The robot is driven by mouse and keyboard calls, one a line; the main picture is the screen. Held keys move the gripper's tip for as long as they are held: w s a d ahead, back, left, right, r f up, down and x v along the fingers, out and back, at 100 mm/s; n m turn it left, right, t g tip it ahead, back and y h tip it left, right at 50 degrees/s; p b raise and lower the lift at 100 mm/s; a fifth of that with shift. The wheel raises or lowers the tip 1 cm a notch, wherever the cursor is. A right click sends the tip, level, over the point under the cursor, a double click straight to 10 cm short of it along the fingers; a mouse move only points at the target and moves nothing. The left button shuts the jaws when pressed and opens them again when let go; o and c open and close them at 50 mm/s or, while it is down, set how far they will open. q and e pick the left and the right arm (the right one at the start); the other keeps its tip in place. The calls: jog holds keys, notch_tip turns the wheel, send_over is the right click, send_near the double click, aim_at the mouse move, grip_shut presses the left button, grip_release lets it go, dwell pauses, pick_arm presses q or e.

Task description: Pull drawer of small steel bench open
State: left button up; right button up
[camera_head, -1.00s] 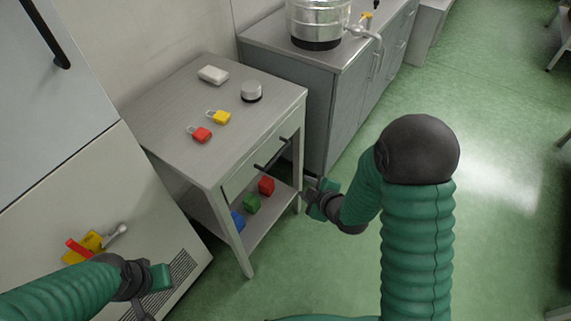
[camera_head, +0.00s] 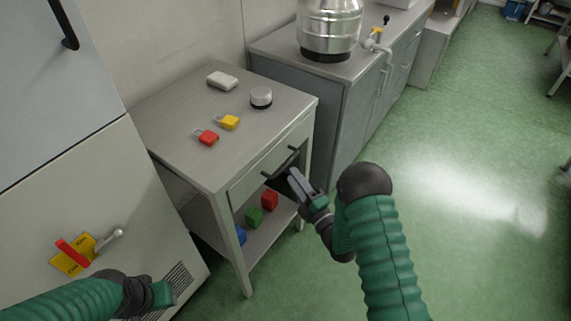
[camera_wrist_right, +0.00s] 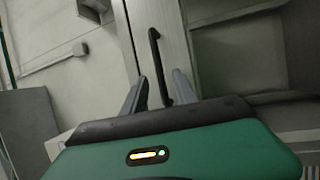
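The small steel bench (camera_head: 178,125) stands left of centre in the head view. Its drawer (camera_head: 243,184) sits flush in the frame below the top, shut. A black bar handle (camera_head: 281,163) stands out from the drawer front. In the right wrist view the open fingers (camera_wrist_right: 158,90) stand on either side of the lower part of the handle (camera_wrist_right: 154,55), with gaps visible on both sides. My left gripper (camera_head: 165,293) is low at the left, away from the bench; its fingers are not clearly seen.
Coloured cubes (camera_head: 254,216) sit on the lower shelf. A grey counter (camera_head: 340,110) stands behind.

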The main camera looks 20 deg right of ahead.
aim_at(286, 163)
jog(key=x, duration=0.5)
jog(key=shift+w+d, duration=0.1)
jog(key=shift+w, duration=0.1)
jog(key=shift+w+d, duration=0.25)
jog(key=shift+w, duration=0.15)
jog(key=shift+a, duration=0.3)
jog(key=shift+c, duration=0.6)
jog(key=shift+a, duration=0.1)
jog(key=c, duration=0.5)
grip_shut()
jog(key=shift+s+f, duration=0.1)
